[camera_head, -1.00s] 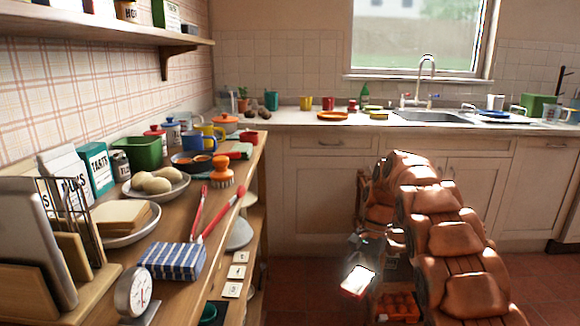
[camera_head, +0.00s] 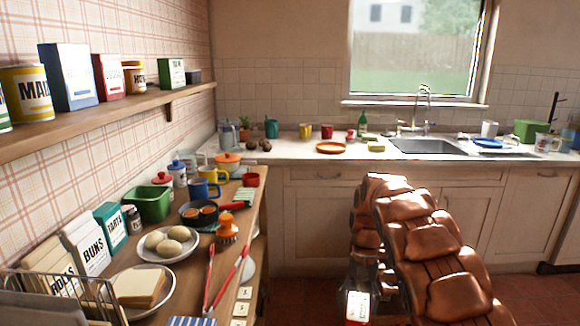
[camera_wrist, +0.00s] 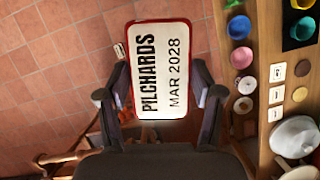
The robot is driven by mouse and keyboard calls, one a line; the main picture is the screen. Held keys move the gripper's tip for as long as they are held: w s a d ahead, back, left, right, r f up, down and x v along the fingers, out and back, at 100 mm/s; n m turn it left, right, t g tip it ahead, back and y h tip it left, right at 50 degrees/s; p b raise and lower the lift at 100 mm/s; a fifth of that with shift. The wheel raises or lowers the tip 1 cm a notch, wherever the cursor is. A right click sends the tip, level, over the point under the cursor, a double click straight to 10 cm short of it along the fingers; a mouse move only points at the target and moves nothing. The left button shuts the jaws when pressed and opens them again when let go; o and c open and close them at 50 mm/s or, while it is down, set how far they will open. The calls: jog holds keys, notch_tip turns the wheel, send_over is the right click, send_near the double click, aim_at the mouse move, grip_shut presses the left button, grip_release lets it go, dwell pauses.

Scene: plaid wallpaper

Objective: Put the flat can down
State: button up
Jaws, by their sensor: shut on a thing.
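The flat can (camera_wrist: 163,70) has a white top marked PILCHARDS, MAR 2028, and a red rim. My gripper (camera_wrist: 160,98) is shut on it, one finger at each side, in the wrist view. In the head view the can (camera_head: 357,307) shows at the bottom edge, in front of my orange-brown arm. It is held over the floor, to the right of the wooden side table (camera_head: 250,195) and apart from it.
The back counter (camera_head: 290,147) has clear stretches between mugs and an orange plate (camera_head: 331,147).

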aim_at(361, 308)
jog(key=shift+n+h, duration=0.3)
jog(key=shift+n, duration=0.6)
jog(key=r+p, duration=0.2)
jog(key=p, duration=0.1)
jog(key=s+r+p, duration=0.1)
jog(key=r+p, duration=0.1)
jog(key=r, duration=0.1)
jog(key=shift+d+r+p, duration=0.15)
jog(key=shift+r+p, duration=0.05)
jog(key=shift+p, duration=0.2)
jog(key=r+p, duration=0.1)
jog(key=s+r+n+p, duration=0.1)
jog(key=p, duration=0.1)
jog(key=shift+d+g, duration=0.15)
jog(key=shift+g, duration=0.15)
